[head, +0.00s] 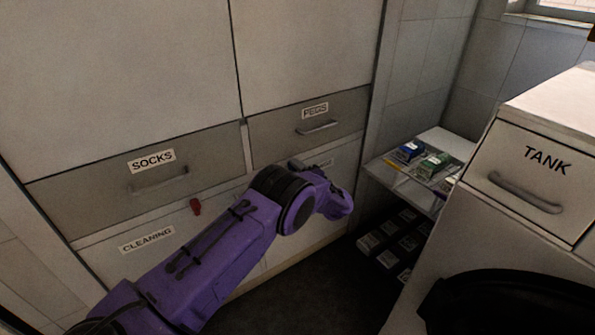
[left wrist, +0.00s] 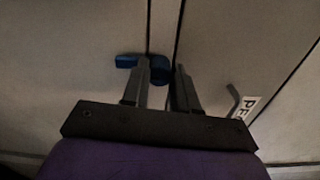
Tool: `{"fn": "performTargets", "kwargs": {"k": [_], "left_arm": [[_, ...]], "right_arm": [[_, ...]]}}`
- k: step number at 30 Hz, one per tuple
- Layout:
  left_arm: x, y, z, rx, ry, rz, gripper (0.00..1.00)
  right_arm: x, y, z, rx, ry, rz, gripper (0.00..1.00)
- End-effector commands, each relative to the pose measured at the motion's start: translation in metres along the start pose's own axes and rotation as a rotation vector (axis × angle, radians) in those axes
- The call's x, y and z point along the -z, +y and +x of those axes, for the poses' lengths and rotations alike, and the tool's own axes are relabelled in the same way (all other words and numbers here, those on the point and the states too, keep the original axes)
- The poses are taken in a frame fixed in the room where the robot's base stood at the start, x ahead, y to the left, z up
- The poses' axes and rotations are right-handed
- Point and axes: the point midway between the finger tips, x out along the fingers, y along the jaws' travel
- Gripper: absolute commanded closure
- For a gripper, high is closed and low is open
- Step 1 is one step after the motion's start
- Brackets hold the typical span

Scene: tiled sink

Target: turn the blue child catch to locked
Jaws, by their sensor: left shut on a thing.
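The blue child catch (left wrist: 127,61) shows in the left wrist view, beside the narrow gap between two pale panels. Its arm points to the left and its rounded part sits at the fingertips. My left gripper (left wrist: 163,70) is shut on this rounded part, with one finger on each side. The left finger covers some of the catch. In the head view my purple left arm reaches in from the lower left to the drawer fronts. Its fingers and the blue catch are hidden there behind the wrist. My right gripper is not in view.
A red catch (head: 195,206) sits below the SOCKS drawer (head: 100,178), above the CLEANING label (head: 147,240). A low shelf (head: 447,142) with small boxes stands to the right. The TANK drawer unit (head: 525,175) and a dark rounded object (head: 510,303) fill the right side.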

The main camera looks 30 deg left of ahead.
Motion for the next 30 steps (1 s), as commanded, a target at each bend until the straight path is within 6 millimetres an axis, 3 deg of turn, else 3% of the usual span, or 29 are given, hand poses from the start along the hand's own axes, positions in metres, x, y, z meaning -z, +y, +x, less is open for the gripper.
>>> {"fn": "performTargets", "kwargs": {"k": [21,22,24,30], "left_arm": [[-0.0006,0.0019,-0.0005,-0.003,-0.001,0.075,1.00],[-0.0006,0.0019,-0.0005,-0.003,-0.001,0.075,0.65],[-0.0005,0.0017,-0.0005,-0.003,-0.001,0.074,0.46],[-0.0002,0.0009,-0.0003,-0.002,-0.001,0.073,0.46]], "right_arm": [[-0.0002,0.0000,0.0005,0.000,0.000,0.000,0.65],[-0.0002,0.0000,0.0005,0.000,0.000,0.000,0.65],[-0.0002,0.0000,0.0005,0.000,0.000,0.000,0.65],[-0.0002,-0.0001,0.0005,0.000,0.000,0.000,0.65]]}}
